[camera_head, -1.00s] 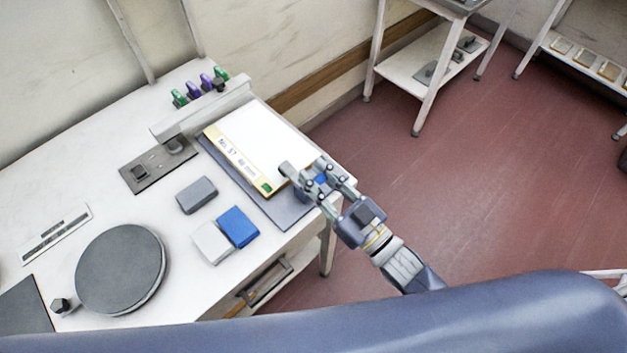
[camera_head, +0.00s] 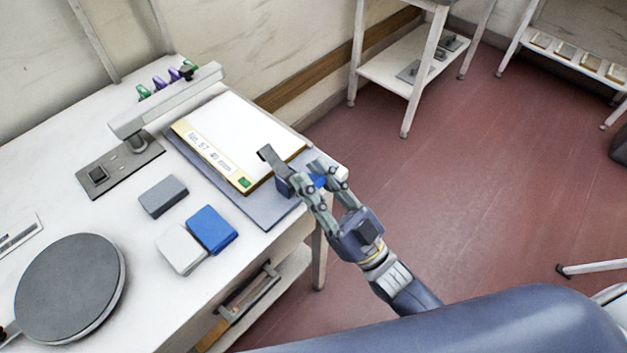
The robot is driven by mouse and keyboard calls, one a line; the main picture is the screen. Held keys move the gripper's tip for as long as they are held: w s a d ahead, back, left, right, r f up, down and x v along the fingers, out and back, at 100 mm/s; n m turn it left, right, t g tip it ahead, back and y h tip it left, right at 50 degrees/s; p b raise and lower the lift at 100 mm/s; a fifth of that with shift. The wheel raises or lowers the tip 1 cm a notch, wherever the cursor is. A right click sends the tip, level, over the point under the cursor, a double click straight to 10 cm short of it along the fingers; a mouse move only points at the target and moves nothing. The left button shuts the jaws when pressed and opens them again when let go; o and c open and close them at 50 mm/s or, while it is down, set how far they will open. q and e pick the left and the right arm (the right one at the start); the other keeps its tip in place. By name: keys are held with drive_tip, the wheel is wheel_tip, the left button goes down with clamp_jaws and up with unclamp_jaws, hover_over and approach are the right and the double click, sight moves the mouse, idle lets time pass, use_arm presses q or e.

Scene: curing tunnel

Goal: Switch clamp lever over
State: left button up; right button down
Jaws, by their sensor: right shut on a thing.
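The clamp (camera_head: 282,174) is at the near right corner of a white board (camera_head: 240,135) with a labelled yellow edge. Its dark flat arm reaches over the board's corner. A small blue part (camera_head: 319,181), which looks like the lever's grip, shows between the fingers of my right gripper (camera_head: 322,184). The gripper is shut on it at the table's right edge, and its fingers hide most of the lever. The lever's exact angle is hard to tell. My left gripper is not in view.
A long grey bar (camera_head: 165,102) stands along the board's left end. A grey block (camera_head: 163,196), a blue block (camera_head: 212,230), a white block (camera_head: 180,249) and a round dark disc (camera_head: 70,285) lie on the white table. Open red floor (camera_head: 450,220) is to the right.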

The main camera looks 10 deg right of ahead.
idle(0.3)
drive_tip(key=c, duration=1.3)
unclamp_jaws()
drive_tip(key=v, duration=1.2)
drive_tip(key=shift+f, duration=0.1)
drive_tip(key=shift+c, duration=0.7)
